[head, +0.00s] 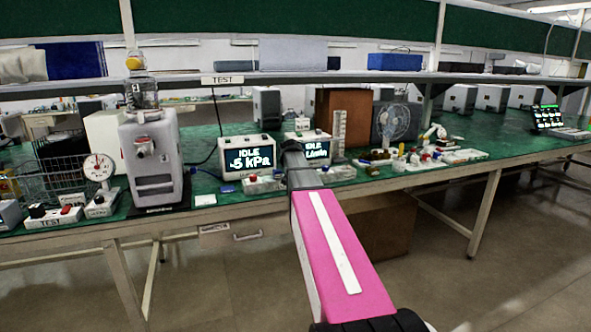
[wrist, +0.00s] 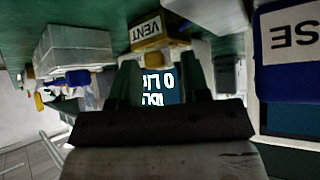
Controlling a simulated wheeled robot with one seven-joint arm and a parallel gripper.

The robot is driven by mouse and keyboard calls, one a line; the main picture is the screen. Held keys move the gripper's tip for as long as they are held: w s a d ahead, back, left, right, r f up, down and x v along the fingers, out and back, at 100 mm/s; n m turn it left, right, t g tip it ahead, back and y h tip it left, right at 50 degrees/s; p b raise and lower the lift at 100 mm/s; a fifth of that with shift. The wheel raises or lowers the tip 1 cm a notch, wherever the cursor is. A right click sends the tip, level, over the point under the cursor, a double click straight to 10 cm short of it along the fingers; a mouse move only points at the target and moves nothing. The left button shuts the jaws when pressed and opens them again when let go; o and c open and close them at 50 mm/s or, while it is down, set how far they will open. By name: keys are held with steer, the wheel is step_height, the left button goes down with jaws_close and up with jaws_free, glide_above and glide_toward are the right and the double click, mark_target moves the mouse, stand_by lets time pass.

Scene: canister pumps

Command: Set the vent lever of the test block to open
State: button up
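A yellow-brown block with a white VENT label (wrist: 149,31) is at the top middle of the wrist view, just beyond my fingertips. A small tan part (wrist: 155,58) shows under it, between the fingers; I cannot tell whether it is the vent lever or how it is set. My gripper (wrist: 160,78) has its two dark green fingers apart, with a lit display visible between them. In the head view my pink arm reaches to the bench and hides the vent block; the fingertips are not clear there.
Two IDLE displays, one reading kPa (head: 248,157), the other L/min (head: 314,150), stand by my arm's end. A grey pump (head: 153,165) and dial gauge (head: 98,167) are left. In the wrist view, a clear box (wrist: 75,48) is left and a blue labelled object (wrist: 290,75) close right.

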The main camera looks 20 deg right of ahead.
steer(key=shift+r, duration=0.1)
steer(key=v, duration=1)
steer(key=shift+s+r, duration=0.2)
steer(key=shift+s, duration=0.1)
steer(key=shift+a, duration=0.1)
